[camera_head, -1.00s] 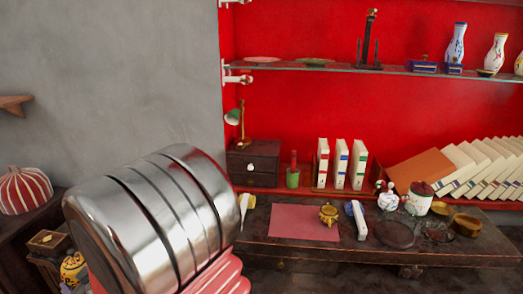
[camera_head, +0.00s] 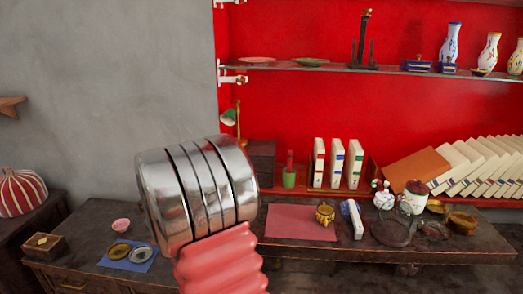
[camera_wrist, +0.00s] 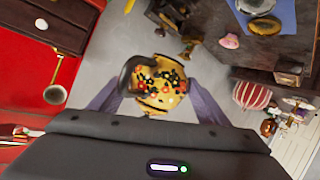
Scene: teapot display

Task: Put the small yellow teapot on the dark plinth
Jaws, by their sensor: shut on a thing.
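The small yellow teapot (camera_wrist: 163,98), patterned with red, black and white flowers, is between the fingers of my gripper (camera_wrist: 157,84) in the wrist view. My gripper is shut on it, and a dark curved part of the teapot shows at its left side. The teapot hangs clear above the floor. In the head view my arm covers the gripper and the teapot. A low dark round piece (camera_head: 392,233) lies on the long desk; I cannot tell whether it is the dark plinth.
The long dark desk (camera_head: 460,250) also bears a pink mat (camera_head: 292,222), a small gold pot (camera_head: 325,213), a white upright block (camera_head: 352,218) and lidded jars. Books stand behind. A wooden box (camera_head: 43,246) and blue cloth (camera_head: 136,262) are at left.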

